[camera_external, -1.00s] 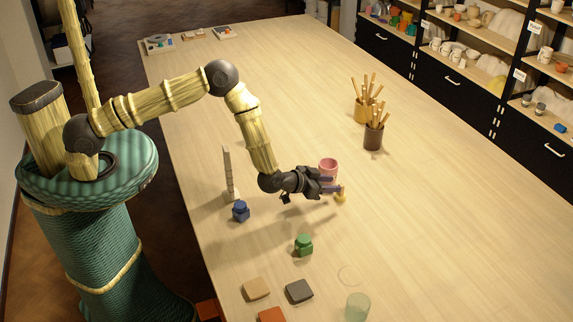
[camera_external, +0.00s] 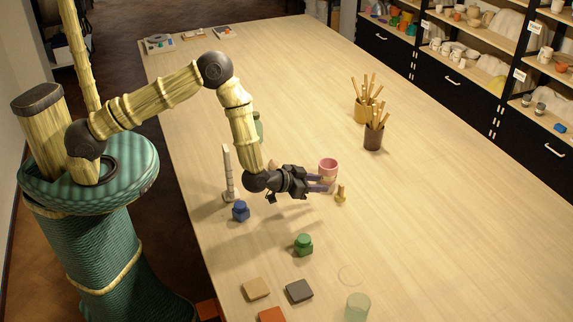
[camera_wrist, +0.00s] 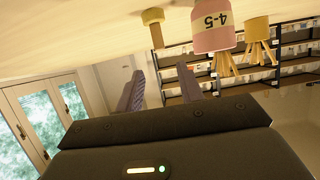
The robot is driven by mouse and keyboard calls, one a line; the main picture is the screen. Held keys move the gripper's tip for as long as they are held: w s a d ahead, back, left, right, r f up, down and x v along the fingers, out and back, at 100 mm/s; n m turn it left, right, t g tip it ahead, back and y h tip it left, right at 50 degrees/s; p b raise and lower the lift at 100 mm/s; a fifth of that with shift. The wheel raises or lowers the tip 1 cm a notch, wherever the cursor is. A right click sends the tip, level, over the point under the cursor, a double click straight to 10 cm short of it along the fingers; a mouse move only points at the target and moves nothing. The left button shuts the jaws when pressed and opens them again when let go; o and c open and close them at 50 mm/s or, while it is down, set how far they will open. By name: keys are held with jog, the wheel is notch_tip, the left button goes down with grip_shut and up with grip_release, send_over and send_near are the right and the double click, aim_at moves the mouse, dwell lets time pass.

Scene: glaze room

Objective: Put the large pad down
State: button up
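A small yellow-tan piece with a round foot and a narrow stem, which I take to be the large pad (camera_external: 340,194), stands upright on the table (camera_external: 430,230). In the wrist view the pad (camera_wrist: 153,26) shows upside down, beyond my fingertips and apart from them. My gripper (camera_external: 326,184) is low over the table, just left of the pad. In the wrist view my gripper (camera_wrist: 160,88) has its two fingers spread with nothing between them.
A pink cup (camera_external: 328,166) stands close behind the fingers. Brush pots (camera_external: 373,137) stand farther back right. A blue jar (camera_external: 240,211) and a pale upright piece (camera_external: 229,172) are near my arm. A green jar (camera_external: 304,245) and tiles (camera_external: 299,291) lie toward the front. The right side is clear.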

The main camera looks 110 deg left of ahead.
jog(key=s+d+r+m+h, duration=0.1)
jog(key=d+r+m+h, duration=0.3)
jog(key=d, duration=0.6)
jog(key=s+d+r+m+h, duration=0.2)
jog(key=d+r+h, duration=0.2)
jog(key=d+r, duration=0.5)
jog(key=s+d+r+m+g, duration=0.1)
jog(key=s+d+g, duration=0.1)
jog(key=s+d, duration=0.2)
jog(key=s+d+r+m+g+h, duration=0.1)
jog(key=s+d, duration=0.3)
jog(key=s, duration=0.7)
jog(key=s+d+r+m+g, duration=0.1)
jog(key=s+d+r+g, duration=0.1)
jog(key=s, duration=0.5)
jog(key=shift+s+d+g, duration=0.35)
jog(key=shift+d+g, duration=0.55)
jog(key=shift+d, duration=0.2)
jog(key=shift+f+b, duration=0.5)
jog(key=shift+b, duration=0.1)
